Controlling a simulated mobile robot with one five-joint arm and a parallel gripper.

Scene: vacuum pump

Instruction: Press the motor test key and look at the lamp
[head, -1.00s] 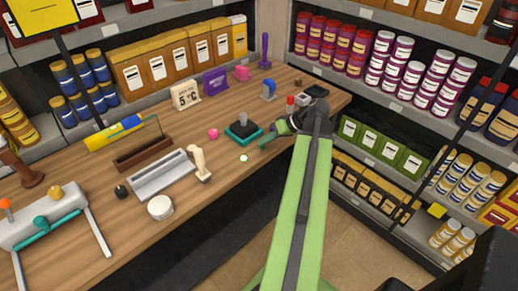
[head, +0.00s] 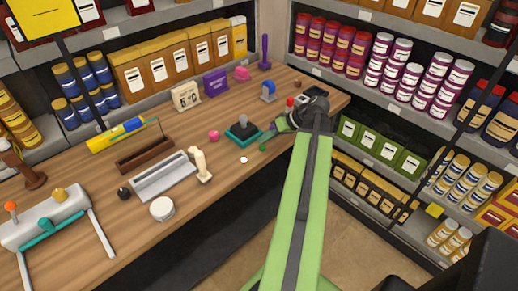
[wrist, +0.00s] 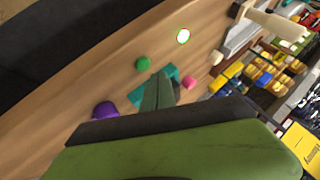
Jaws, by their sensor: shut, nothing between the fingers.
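My gripper (head: 275,127) is shut and empty, at the end of my green arm above the right part of the workbench. Its closed fingers (wrist: 158,90) show in the wrist view. A small round green knob (head: 262,147), possibly the key, stands near the bench's front edge, just below and apart from my fingertips; it also shows in the wrist view (wrist: 142,64). A small pale disc with a green rim, likely the lamp (head: 243,160), lies left of it and looks bright white in the wrist view (wrist: 183,36). I see no readable label on either.
A teal base with a black knob (head: 243,129) stands just left of my gripper. A pink ball (head: 214,135), a cream-handled tool (head: 201,166) and a grey tray (head: 162,177) lie further left. A red-topped item (head: 290,102) is behind my gripper. Stocked shelves close off the back and right.

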